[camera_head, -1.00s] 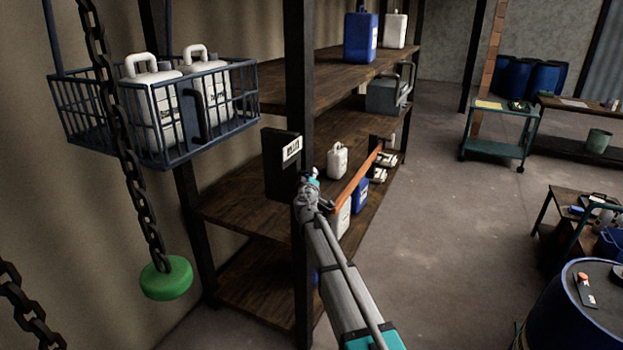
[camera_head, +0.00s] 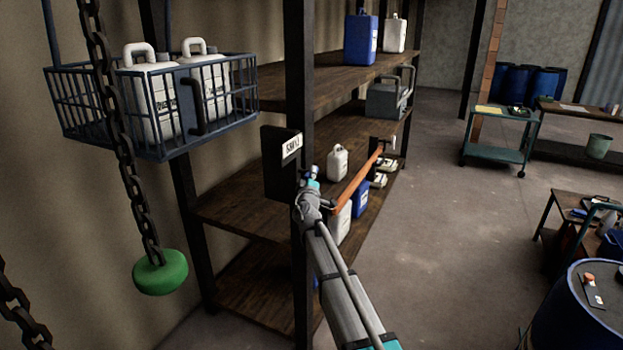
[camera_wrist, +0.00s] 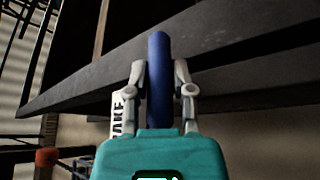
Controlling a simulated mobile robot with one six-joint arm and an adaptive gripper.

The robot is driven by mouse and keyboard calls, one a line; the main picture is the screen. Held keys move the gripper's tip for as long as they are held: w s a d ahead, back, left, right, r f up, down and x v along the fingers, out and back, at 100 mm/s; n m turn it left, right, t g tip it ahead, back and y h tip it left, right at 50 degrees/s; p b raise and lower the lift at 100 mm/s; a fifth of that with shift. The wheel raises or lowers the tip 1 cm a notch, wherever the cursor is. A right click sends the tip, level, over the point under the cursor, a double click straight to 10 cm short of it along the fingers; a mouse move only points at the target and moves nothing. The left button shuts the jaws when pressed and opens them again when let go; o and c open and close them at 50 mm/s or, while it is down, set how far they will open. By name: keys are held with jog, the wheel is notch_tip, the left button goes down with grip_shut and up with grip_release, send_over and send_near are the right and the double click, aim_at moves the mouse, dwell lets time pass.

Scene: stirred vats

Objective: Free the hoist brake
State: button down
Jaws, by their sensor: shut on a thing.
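A dark brake box (camera_head: 282,165) with a white label is fixed on the shelf post in the head view. In the wrist view a white label (camera_wrist: 124,112) reading partly "AKE" shows left of my fingers. My gripper (camera_wrist: 159,78) is shut on a blue handle (camera_wrist: 158,50), with one finger on each side of it. In the head view my gripper (camera_head: 309,180) is at the box's lower right, and my wrist hides most of the handle. The hoist basket (camera_head: 155,115) hangs at the upper left, holding two white jugs (camera_head: 152,100).
A chain (camera_head: 122,145) with a green weight (camera_head: 160,272) hangs at the left front. Wooden shelves (camera_head: 245,212) carry jugs and a grey can. An orange bar (camera_head: 358,182) runs close right of my wrist.

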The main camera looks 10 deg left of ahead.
dwell(0.3)
jog(key=shift+c, duration=2.4)
grip_release()
